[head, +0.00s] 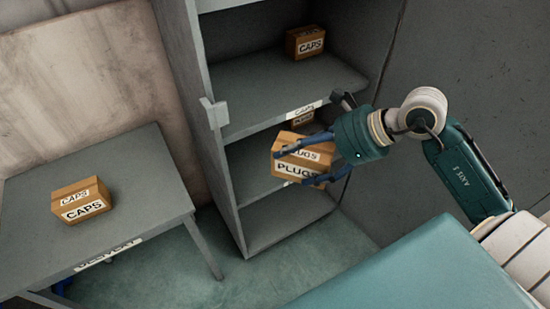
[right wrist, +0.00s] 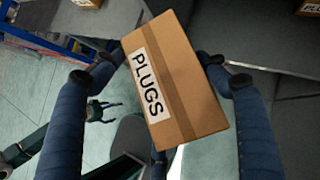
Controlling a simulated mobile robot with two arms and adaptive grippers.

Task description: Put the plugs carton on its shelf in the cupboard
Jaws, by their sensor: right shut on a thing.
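The plugs carton (head: 318,160) is a brown box with white PLUGS labels. My right gripper (head: 290,168) is shut on it, with blue fingers on two opposite sides, and holds it tilted in front of the cupboard's middle shelf. In the right wrist view the carton (right wrist: 185,95) sits between the two fingers (right wrist: 156,62). The grey cupboard (head: 232,190) is open. Its middle shelf (head: 250,172) bears another brown carton (head: 303,119), partly hidden behind the held one. The label on that shelf's edge is mostly covered.
A caps carton (head: 305,42) stands on the upper shelf (head: 285,85), whose edge label reads CAPS. Another caps carton (head: 82,200) stands on the grey delivery table (head: 140,170) at left. The cupboard's bottom (head: 280,222) looks empty.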

